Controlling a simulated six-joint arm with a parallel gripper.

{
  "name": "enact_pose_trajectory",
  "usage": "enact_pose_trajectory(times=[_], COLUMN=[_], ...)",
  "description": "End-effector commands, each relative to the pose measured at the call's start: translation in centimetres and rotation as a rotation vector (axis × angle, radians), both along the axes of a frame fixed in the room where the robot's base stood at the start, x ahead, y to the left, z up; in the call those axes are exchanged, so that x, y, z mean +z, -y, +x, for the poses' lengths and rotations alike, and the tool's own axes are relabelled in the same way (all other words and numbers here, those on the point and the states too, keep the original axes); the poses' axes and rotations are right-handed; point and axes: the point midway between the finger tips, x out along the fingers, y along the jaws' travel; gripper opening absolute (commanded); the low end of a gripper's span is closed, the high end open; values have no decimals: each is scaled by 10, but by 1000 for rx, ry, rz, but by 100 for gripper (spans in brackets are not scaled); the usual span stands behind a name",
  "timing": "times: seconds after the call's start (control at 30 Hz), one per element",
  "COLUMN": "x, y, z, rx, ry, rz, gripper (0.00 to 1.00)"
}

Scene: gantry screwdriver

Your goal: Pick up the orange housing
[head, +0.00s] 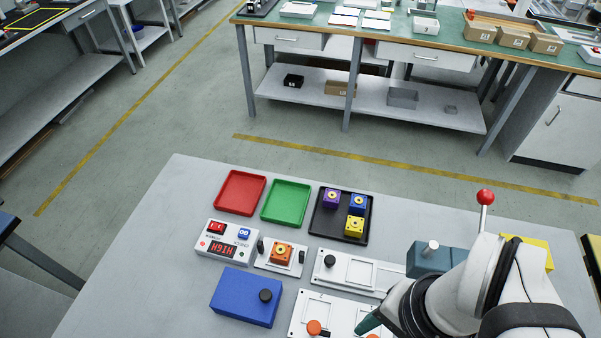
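The orange housing (283,252) is a small block with a round yellowish top, seated in a white fixture plate (262,264) between two dark posts, left of the middle of the table. My gripper (366,326) is at the bottom of the head view, to the right of and nearer than the orange housing, clearly apart from it. Only a teal finger part shows beside a white fixture with orange knobs (314,327). My arm hides the rest of the gripper, so I cannot tell whether it is open or shut.
A control box (211,232) with a red display stands left of the housing, and a blue box (231,299) with a black knob stands in front. Red (262,197), green (306,203) and black (317,224) trays lie behind; the black one holds purple, blue and yellow housings.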

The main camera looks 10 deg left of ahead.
Motion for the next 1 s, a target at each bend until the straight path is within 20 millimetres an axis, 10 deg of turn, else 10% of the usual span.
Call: enact_pose_trajectory(times=[0.1, 0.3, 0.57, 0.7, 0.87, 1.0], x=[0, 0, 0, 16, 29, -1], y=[0, 0, 0, -8, -71, -169], z=[0, 0, 0, 31, 124, 177], rx=[0, 0, -1, -90, -421, -760], ry=[0, 0, -1, -65, -140, -37], rz=[0, 0, -1, -52, -276, -454], gripper=[52, 88, 88, 88, 88, 88])
